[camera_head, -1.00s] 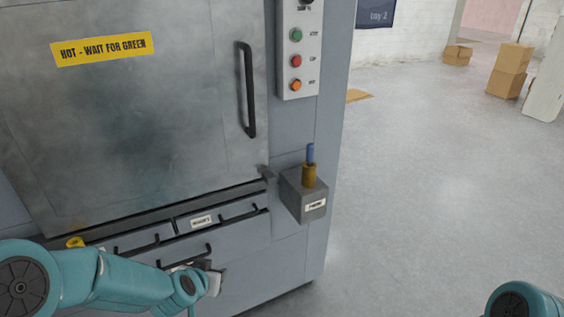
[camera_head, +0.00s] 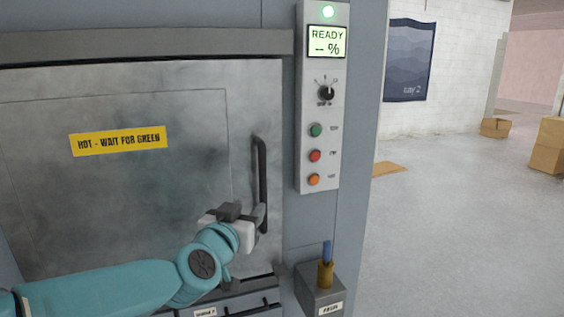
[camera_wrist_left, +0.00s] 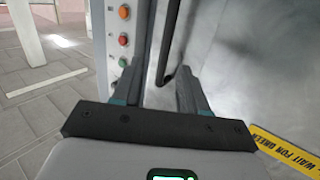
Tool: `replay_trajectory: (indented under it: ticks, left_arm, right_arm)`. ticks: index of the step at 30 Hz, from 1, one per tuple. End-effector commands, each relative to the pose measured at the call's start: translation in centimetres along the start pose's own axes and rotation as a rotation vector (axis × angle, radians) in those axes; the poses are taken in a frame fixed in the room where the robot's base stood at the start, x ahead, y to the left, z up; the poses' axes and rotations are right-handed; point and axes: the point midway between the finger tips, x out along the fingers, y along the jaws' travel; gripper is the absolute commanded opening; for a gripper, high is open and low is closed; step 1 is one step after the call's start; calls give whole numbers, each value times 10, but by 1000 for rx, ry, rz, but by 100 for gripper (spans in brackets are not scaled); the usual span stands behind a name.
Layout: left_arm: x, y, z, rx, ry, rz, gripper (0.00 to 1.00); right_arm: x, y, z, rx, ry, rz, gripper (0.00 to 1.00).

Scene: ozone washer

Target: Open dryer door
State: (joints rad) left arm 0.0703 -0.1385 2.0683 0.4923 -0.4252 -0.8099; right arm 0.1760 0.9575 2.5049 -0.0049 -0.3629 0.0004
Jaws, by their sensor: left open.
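The dryer door (camera_head: 200,100) is a large grey metal panel with a yellow "HOT - WAIT FOR GREEN" label (camera_head: 118,140). It looks shut. Its black vertical handle (camera_head: 262,170) is on the right side of the door. My left gripper (camera_head: 258,216) is at the lower end of the handle in the head view. In the left wrist view the open fingers (camera_wrist_left: 165,80) point toward the door, with the handle (camera_wrist_left: 172,60) between them in the picture. I cannot tell whether they touch it. My right gripper is not in view.
A control panel (camera_head: 318,170) right of the door has a lit green lamp, a "READY" display (camera_head: 327,42), a knob and coloured buttons. A grey box with a blue-tipped brass part (camera_head: 326,270) juts out below. Cardboard boxes (camera_head: 548,145) stand on the open floor at right.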

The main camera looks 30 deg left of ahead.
Motion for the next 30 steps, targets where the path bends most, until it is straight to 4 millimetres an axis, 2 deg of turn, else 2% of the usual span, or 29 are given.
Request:
replay_trajectory:
  ticks: [1,3,7,10,14,24,30]
  left_arm:
    - [-8,-6,-16,-5,27,-8,43]
    - [-17,-12,-30,-10,51,-16,43]
    - [-24,-18,-43,-14,75,-23,43]
    - [-13,-18,-43,-14,72,-23,43]
    - [13,-18,-44,-14,70,-23,43]
    - [97,-16,-51,-14,70,-18,43]
    - [131,-16,-53,-14,70,-16,43]
  right_arm:
    - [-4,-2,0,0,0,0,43]
    - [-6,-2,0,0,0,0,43]
    - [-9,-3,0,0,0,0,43]
    - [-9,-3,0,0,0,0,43]
    - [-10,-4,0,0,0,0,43]
    - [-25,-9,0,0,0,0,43]
    - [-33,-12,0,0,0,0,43]
